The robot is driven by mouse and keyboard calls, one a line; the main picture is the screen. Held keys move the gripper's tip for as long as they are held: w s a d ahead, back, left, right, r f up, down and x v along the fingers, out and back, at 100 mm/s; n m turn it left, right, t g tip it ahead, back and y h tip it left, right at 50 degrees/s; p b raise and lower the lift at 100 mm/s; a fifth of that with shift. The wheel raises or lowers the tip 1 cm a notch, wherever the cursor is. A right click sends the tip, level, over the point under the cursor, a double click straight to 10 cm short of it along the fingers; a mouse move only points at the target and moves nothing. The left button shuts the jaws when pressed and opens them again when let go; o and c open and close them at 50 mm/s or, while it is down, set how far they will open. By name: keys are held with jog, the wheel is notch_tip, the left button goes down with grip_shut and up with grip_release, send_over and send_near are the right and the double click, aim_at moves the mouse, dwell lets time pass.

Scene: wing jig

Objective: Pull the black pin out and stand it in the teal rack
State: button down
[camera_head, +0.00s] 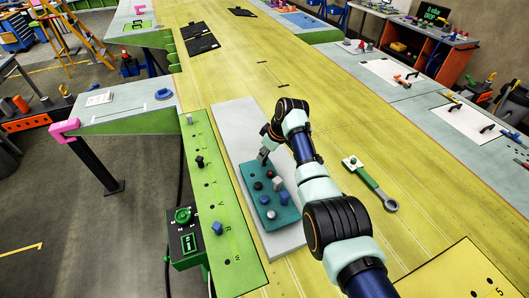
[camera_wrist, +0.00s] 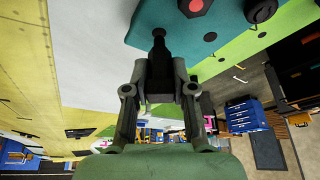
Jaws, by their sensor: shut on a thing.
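My gripper (camera_head: 264,157) is at the far end of the teal rack (camera_head: 284,222), fingers pointing down. In the wrist view my gripper (camera_wrist: 160,80) is shut on a black pin (camera_wrist: 158,45), whose free end reaches the teal rack (camera_wrist: 140,20) near its edge. I cannot tell whether that end is in a hole or just above it. Another black pin (camera_head: 199,162) stands in the green strip (camera_head: 222,190) left of the rack. The fingers hide part of the held pin.
The rack also holds a red pin (camera_wrist: 195,6), another black pin (camera_wrist: 260,10), and blue and grey ones. It lies on a pale grey plate (camera_head: 232,115). A blue pin (camera_head: 217,229) stands in the green strip. A green-handled wrench (camera_head: 370,183) lies right of my arm.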

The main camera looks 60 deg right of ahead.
jog(key=shift+f, duration=0.1)
jog(key=shift+f+b, duration=1.1)
jog(key=shift+f, duration=0.25)
jog(key=c, duration=0.9)
grip_release()
jog(key=shift+r, duration=0.1)
jog(key=v, duration=1.1)
jog(key=shift+s+r, duration=0.25)
jog(key=shift+r, duration=0.1)
